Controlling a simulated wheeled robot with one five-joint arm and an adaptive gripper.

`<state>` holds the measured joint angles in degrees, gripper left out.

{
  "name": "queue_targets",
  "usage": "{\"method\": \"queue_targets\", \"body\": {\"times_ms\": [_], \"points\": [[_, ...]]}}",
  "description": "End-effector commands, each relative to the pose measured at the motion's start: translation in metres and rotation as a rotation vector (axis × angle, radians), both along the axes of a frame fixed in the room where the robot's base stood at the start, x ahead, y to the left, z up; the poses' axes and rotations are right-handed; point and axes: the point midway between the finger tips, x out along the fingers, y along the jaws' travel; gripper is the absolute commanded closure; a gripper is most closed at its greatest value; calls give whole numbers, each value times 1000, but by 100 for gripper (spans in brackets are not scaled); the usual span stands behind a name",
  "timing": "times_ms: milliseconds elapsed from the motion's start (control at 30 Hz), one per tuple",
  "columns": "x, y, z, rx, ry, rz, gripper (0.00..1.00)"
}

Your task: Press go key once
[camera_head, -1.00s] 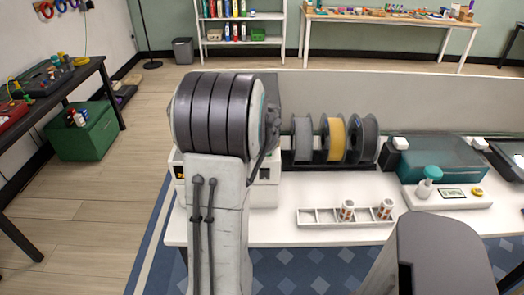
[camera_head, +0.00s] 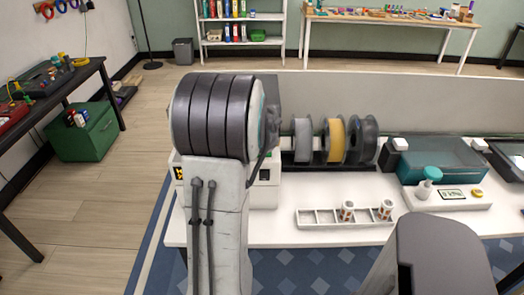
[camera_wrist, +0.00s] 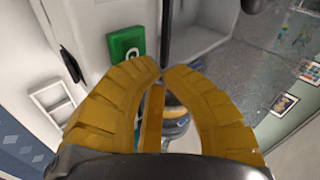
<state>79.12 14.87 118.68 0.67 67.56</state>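The green key (camera_wrist: 125,45), a square with a partly visible white mark, is on a pale surface in the wrist view. In the head view my arm hides the gripper and the key. A white machine (camera_head: 265,185) shows partly behind the arm on the white table (camera_head: 285,232).
A white rack (camera_head: 330,223) with two small patterned cylinders stands at the table's front. Several filament spools (camera_head: 334,139) stand behind it. A teal-lidded machine (camera_head: 440,160) and a white dispenser with a teal top (camera_head: 431,175) are to the right. In the wrist view a dark rod (camera_wrist: 166,30) rises beyond the fingertips.

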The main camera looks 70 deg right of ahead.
Motion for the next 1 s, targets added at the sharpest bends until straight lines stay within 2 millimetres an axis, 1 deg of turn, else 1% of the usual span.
{"method": "queue_targets", "body": {"times_ms": [233, 367, 900, 1000], "points": [[0, 0, 2, -1, 0, 0, 100], [0, 0, 8, -2, 0, 0, 100], [0, 0, 54, -2, 0, 0, 100], [0, 0, 59, -1, 0, 0, 100]]}}
